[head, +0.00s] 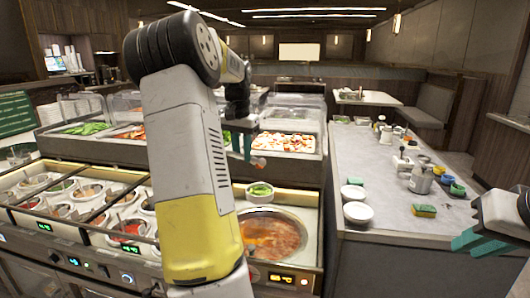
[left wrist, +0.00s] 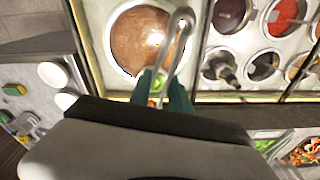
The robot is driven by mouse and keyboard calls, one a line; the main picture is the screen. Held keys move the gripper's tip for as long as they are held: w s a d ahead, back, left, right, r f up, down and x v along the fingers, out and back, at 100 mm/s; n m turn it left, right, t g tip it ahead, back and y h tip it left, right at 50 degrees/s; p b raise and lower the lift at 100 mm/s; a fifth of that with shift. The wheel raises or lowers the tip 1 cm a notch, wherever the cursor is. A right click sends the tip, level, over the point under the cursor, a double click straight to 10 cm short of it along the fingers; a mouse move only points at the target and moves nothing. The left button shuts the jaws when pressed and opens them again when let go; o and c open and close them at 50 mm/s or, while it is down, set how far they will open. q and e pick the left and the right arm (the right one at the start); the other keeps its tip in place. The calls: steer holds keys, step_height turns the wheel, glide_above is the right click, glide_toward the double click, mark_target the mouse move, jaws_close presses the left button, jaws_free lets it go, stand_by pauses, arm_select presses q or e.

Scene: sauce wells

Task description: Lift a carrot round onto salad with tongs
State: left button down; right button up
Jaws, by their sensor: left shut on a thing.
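My left gripper (head: 242,143) hangs above the counter beyond the soup pot. It is shut on metal tongs (left wrist: 184,35), whose bent loop reaches out past the teal fingers (left wrist: 163,92) in the left wrist view. A small bowl with green salad (head: 260,190) stands behind the soup pot. It also shows in the left wrist view (left wrist: 156,84), partly hidden by the fingers and tongs. A small reddish spot shows below the left gripper; I cannot tell whether it is a carrot round. My right gripper (head: 482,241) is at the right edge, apart from the counter.
A round soup pot (head: 272,236) is set in the front counter. Wells of sauces (head: 80,200) lie to the left, and food trays (head: 285,143) behind. On the right counter are white plates (head: 357,212), a sponge (head: 424,211) and small bowls.

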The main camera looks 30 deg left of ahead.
arm_select(q)
steer(key=shift+f, duration=0.1)
step_height(320, 180, down, 9)
stand_by(0.7)
steer(key=c, duration=1.7)
jaws_free()
step_height(320, 180, up, 10)
steer(key=shift+r, duration=0.15)
